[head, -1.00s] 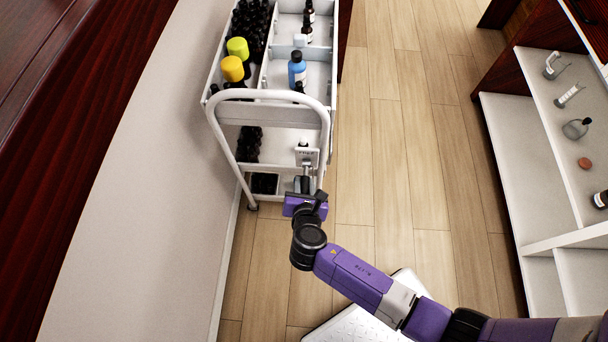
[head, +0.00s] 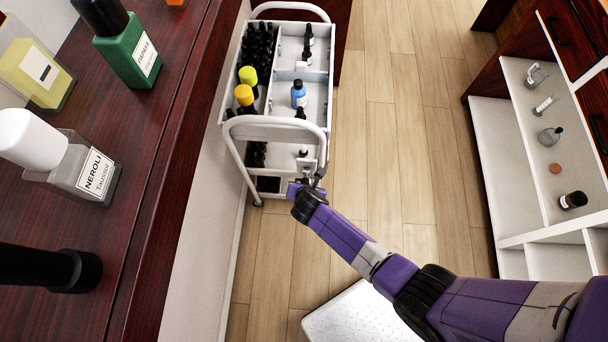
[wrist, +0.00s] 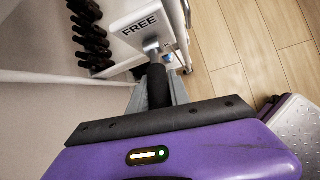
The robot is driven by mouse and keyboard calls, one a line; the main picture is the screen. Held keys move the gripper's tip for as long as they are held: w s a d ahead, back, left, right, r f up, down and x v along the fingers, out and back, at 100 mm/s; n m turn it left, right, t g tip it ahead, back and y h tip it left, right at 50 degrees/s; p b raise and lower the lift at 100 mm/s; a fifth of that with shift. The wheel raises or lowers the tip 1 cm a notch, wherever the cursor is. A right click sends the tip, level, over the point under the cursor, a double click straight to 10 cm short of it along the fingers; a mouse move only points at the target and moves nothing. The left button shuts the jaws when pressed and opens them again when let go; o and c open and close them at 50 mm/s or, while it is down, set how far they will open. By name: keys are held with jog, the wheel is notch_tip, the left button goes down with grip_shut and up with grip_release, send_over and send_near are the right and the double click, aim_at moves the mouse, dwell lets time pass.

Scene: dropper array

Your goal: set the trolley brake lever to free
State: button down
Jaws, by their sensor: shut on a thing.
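The white trolley (head: 277,126) stands on the wood floor, its handle end toward me. In the wrist view a plate marked FREE (wrist: 139,24) sits on the trolley's near end. The brake lever (wrist: 158,86), a dark grip on a metal stem, runs from just below that plate down between my fingers. My gripper (wrist: 160,95) is shut on the lever's grip. In the head view my gripper (head: 312,182) is at the trolley's lower right near corner, and the lever is largely hidden there.
Dark bottles (head: 257,50), yellow-capped bottles (head: 245,95) and a blue bottle (head: 298,94) stand in the trolley. A counter with perfume bottles (head: 140,50) is at left, a white shelf unit (head: 515,110) at right. Open floor (head: 385,150) lies between.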

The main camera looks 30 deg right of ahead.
jog(key=shift+r+p, duration=0.15)
jog(key=shift+p, duration=0.3)
jog(key=c, duration=1.2)
grip_release()
jog(key=shift+p+v, duration=0.75)
jog(key=shift+v, duration=3.1)
jog(key=shift+w+d+r, duration=0.15)
